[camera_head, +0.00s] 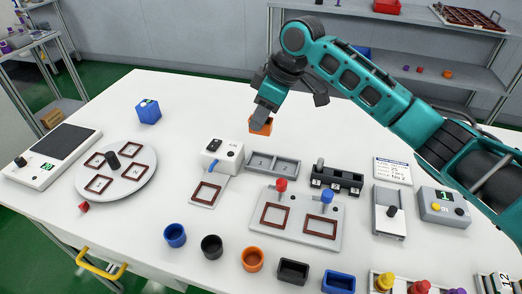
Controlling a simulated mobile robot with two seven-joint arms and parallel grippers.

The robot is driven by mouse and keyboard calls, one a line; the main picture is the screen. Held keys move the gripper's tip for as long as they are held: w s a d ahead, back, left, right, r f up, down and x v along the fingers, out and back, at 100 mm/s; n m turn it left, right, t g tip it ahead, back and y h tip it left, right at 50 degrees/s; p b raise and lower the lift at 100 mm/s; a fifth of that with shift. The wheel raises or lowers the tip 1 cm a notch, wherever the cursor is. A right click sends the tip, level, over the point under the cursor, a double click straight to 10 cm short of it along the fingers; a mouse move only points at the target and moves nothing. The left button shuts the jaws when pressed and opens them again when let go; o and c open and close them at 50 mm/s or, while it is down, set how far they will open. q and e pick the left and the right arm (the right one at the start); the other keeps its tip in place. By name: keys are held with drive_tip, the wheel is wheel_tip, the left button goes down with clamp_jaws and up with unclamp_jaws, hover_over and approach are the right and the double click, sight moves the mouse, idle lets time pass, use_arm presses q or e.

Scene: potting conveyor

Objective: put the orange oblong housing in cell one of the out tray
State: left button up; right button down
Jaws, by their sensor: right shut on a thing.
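My right gripper (262,113) reaches in from the upper right and points down, shut on the orange housing (261,127). The gripper hides much of the housing, so its full shape is hard to tell. It appears to be above the table, just behind a grey tray with two cells (273,163), which looks like the out tray. Both of its cells look empty; I cannot read any cell numbers. My left gripper is not in view.
A white device with a blue lever (222,155) stands left of the tray. A grey plate (297,238) with red and blue knobs lies in front; a black numbered block (338,180) stands right. Several cups (252,260) line the front edge. The table's back middle is clear.

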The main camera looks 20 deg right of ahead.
wheel_tip(320, 180, down, 10)
drive_tip(key=shift+f+b, duration=0.1)
drive_tip(key=shift+b, duration=0.3)
drive_tip(key=c, duration=0.9)
unclamp_jaws()
drive_tip(key=shift+f, duration=0.1)
drive_tip(key=shift+o, duration=0.2)
drive_tip(key=p+v, duration=0.1)
drive_tip(key=v, duration=1.1)
